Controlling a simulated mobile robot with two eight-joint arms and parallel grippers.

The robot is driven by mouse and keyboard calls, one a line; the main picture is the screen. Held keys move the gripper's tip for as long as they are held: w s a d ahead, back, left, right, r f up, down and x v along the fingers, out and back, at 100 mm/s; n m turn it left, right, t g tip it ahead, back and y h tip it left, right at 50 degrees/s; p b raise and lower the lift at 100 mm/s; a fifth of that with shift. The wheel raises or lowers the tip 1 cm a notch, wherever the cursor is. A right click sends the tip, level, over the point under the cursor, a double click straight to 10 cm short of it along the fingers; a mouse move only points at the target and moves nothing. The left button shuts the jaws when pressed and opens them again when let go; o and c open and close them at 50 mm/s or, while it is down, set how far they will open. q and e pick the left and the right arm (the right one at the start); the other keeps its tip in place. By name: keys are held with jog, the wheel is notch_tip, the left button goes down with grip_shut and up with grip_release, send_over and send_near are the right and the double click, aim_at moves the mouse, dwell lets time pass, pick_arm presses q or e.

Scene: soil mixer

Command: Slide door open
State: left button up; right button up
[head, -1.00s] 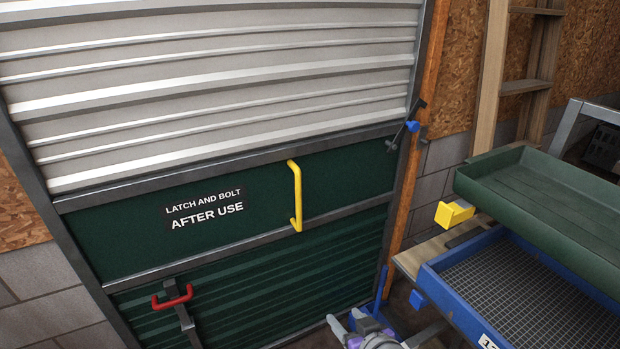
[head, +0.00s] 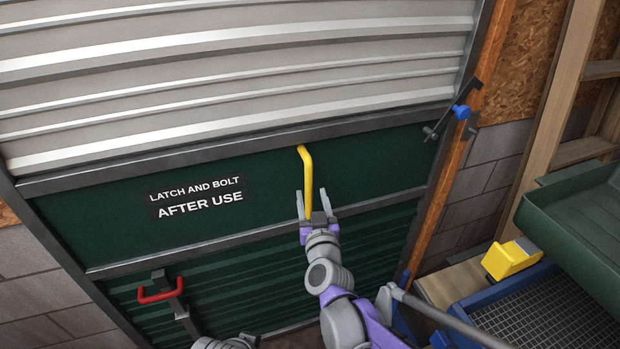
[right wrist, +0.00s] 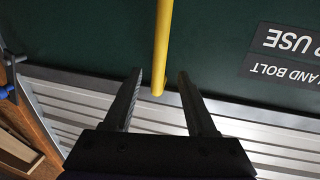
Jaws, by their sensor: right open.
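The door fills the left and middle of the head view, with a ribbed silver upper part (head: 230,75) and a dark green lower panel (head: 90,225). A yellow bar handle (head: 306,170) stands upright on the green panel, right of the lettering; its lower end is hidden by my gripper. My right gripper (head: 312,195) is open at the handle's lower part, pointing at the door. In the right wrist view the yellow handle (right wrist: 163,45) shows between the two open fingers (right wrist: 160,75); contact cannot be told.
A red handle (head: 160,291) sits low on the door. A blue-knobbed latch (head: 461,112) is at the right door post (head: 440,180). On the right are a green tray (head: 570,225), a yellow block (head: 510,259) and a blue-framed mesh sieve (head: 515,310).

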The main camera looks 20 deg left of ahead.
aim_at(310, 183)
jog(key=x, duration=0.7)
jog(key=shift+w+d+p, duration=0.1)
jog(key=shift+p, duration=0.25)
grip_shut()
dwell(1.0)
